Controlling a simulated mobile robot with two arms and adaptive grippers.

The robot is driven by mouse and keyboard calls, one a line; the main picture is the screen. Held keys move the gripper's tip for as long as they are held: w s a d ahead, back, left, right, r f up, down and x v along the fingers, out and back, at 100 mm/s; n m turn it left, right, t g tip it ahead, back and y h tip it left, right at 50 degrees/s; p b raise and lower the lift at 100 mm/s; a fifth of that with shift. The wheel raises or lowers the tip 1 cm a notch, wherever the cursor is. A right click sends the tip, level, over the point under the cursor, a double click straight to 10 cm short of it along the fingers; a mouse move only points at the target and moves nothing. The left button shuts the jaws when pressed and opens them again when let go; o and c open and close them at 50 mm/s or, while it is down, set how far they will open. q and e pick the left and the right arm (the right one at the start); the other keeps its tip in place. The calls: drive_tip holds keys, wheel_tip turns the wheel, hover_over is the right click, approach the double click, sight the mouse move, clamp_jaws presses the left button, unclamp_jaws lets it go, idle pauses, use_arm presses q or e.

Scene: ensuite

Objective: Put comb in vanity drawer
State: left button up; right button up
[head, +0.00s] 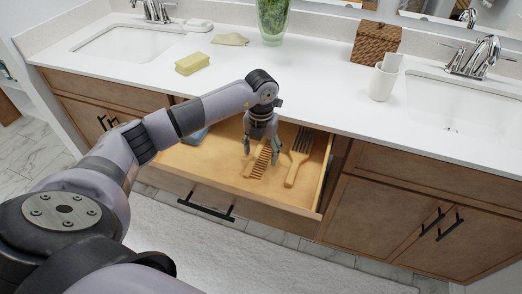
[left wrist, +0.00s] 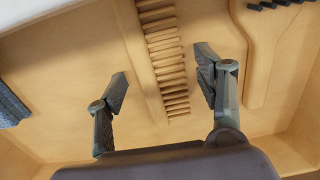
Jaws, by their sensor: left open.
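The vanity drawer (head: 222,171) is pulled open below the counter, its wooden floor showing. The wooden comb (head: 260,162) lies in it, under and beside my left gripper (head: 261,147). In the left wrist view the comb (left wrist: 166,60) runs lengthwise between the two fingers, with its teeth to the right. My left gripper (left wrist: 160,88) is open, with a finger on either side of the comb and clear gaps to it. The gripper's hand hides part of the comb in the head view. My right gripper is not in view.
A wooden brush (head: 299,155) lies right of the comb in the drawer. A blue item (head: 195,136) is at its left.

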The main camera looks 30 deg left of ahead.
sight(261, 156)
use_arm(q)
wheel_tip(261, 156, up, 12)
drive_tip(key=shift+r+b, duration=0.15)
drive_tip(key=shift+b, duration=0.2)
idle(0.4)
drive_tip(key=shift+r, duration=0.1)
